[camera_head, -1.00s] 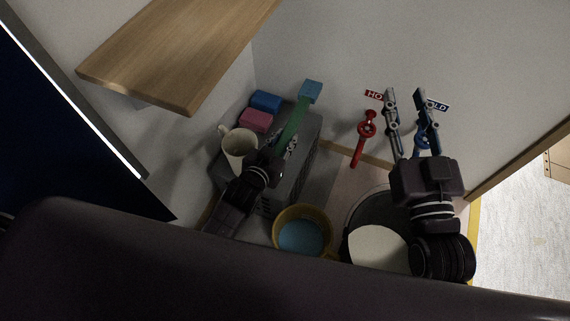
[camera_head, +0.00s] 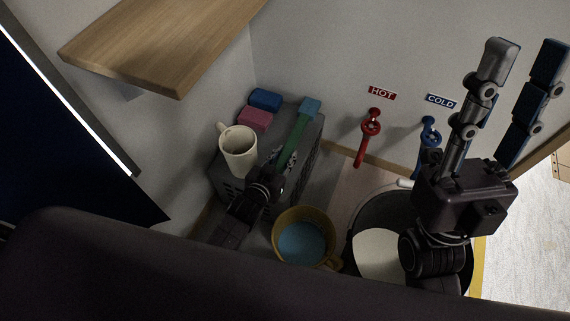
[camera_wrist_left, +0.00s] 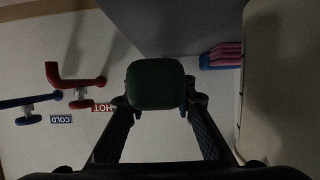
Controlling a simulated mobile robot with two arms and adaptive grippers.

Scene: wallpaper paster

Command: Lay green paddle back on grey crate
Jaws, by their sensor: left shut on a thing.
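My right gripper (camera_head: 520,65) is open and empty, fingers pointing up, right of the taps.
A white mug (camera_head: 238,150), a pink block (camera_head: 254,118) and a blue block (camera_head: 265,99) stand on the crate left of the paddle. A yellow cup (camera_head: 290,213) with blue contents stands in front. Red (camera_head: 369,127) and blue (camera_head: 428,133) taps are on the wall. A wooden shelf (camera_head: 165,45) juts out upper left.

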